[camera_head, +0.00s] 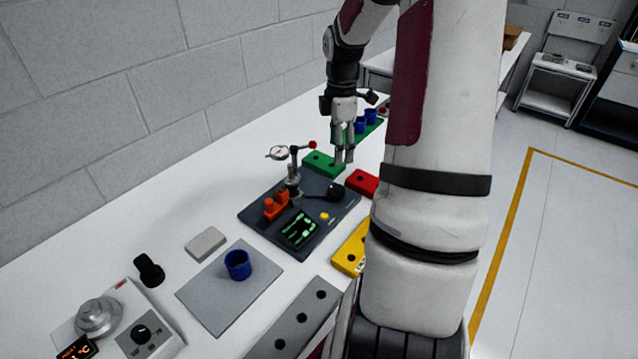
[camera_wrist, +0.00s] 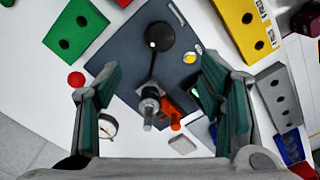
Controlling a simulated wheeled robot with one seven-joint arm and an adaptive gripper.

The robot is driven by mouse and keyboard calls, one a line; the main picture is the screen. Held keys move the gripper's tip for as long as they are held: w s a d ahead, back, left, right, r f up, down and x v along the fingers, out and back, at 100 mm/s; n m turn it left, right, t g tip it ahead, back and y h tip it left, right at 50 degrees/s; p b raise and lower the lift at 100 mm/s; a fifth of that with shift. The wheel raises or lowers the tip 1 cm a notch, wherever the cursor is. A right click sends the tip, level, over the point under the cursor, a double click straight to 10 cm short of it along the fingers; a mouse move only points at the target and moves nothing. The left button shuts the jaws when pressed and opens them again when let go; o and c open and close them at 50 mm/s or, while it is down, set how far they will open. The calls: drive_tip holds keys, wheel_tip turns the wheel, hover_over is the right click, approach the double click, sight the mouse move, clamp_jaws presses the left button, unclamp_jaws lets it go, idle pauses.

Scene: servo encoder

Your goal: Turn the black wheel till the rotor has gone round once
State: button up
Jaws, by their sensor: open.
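The black wheel (camera_head: 336,191) sits on the right part of a dark base plate (camera_head: 262,222) on the white table. In the wrist view the wheel (camera_wrist: 160,36) is a round black disc beyond my fingertips. My gripper (camera_head: 344,159) is open and empty, pointing down above the plate's far edge, apart from the wheel. In the wrist view its two fingers (camera_wrist: 158,85) stand wide apart. The plate also carries orange blocks (camera_head: 275,205), a screen with green traces (camera_head: 299,229) and a yellow button (camera_head: 324,216). I cannot tell which part is the rotor.
Green (camera_head: 318,163), red (camera_head: 361,182) and yellow (camera_head: 350,259) blocks flank the plate. A blue cup (camera_head: 238,265) stands nearer, on a grey mat (camera_head: 215,297).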

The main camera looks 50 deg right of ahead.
sight(336, 189)
wheel_tip(336, 189, down, 14)
drive_tip(key=shift+r, duration=0.15)
idle(0.3)
drive_tip(key=shift+c, duration=0.4)
drive_tip(key=c, duration=1.1)
